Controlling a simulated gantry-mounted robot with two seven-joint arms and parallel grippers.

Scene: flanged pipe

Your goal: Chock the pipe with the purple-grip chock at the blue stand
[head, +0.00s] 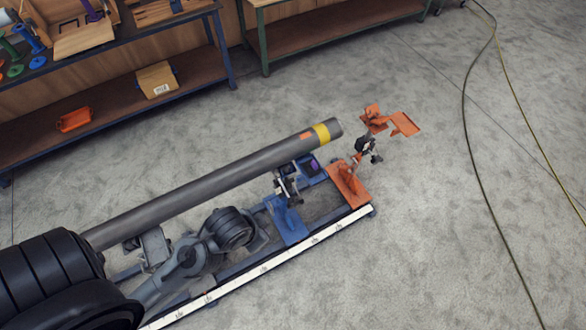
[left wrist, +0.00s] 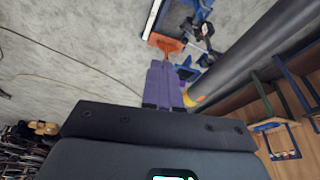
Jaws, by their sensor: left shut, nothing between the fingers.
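The grey pipe (head: 220,175), with a yellow band near its right end, runs diagonally across the head view. The blue stand (head: 290,222) is below the pipe near that end. A small purple patch (head: 314,165), which looks like the chock's grip, shows on blue just beneath the pipe end. In the left wrist view, my left gripper (left wrist: 163,66) has pale purple fingers shut together and empty. They point toward an orange plate (left wrist: 165,43). Darker purple (left wrist: 186,74) shows just beside the fingertips. The gripper body hides part of the pipe end (left wrist: 197,98). Whether the fingers touch anything is unclear.
A white-edged base frame (head: 260,270) lies under the pipe, with an orange plate (head: 348,184) at its right end. Another orange piece (head: 403,123) is beyond it. A loaded bench (head: 110,48) stands upper left. Cables (head: 466,100) cross open floor at right.

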